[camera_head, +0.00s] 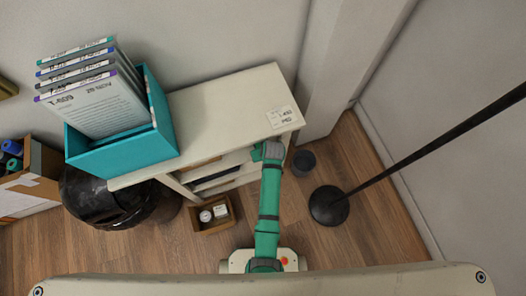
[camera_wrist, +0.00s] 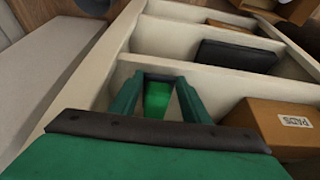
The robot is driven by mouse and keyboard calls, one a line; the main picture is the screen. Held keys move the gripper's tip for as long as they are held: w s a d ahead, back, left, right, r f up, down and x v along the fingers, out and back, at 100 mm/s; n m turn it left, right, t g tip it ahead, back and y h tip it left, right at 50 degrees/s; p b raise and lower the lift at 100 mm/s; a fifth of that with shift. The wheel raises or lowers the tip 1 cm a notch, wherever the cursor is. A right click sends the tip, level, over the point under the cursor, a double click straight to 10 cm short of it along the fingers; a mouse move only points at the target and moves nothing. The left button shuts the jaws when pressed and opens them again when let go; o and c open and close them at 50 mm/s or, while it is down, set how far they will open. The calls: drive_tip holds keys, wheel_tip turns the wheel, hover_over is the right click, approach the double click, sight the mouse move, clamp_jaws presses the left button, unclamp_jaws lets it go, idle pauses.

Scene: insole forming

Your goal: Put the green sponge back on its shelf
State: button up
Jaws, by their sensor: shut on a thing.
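In the wrist view the green sponge (camera_wrist: 157,101) shows between the fingers of my gripper (camera_wrist: 160,88), which is shut on it. The gripper and sponge are at an opening of the white shelf unit (camera_wrist: 108,52), close to its upright side. In the head view the shelf unit (camera_head: 226,103) stands against the wall, and my green arm reaches to its front right end. The sponge is hidden there. I cannot tell whether the sponge touches a shelf board.
A box marked PADS (camera_wrist: 275,124) and a dark flat case (camera_wrist: 237,54) lie in other parts of the shelf. A teal bin (camera_head: 122,150) of folders stands on top. A small box (camera_head: 212,226), a dark cup (camera_head: 303,161) and a black stand base (camera_head: 328,206) are on the floor.

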drive_tip(key=shift+f, duration=0.35)
drive_tip(key=shift+s, duration=0.1)
drive_tip(key=o, duration=1)
drive_tip(key=shift+d, duration=0.1)
drive_tip(key=shift+r, duration=0.1)
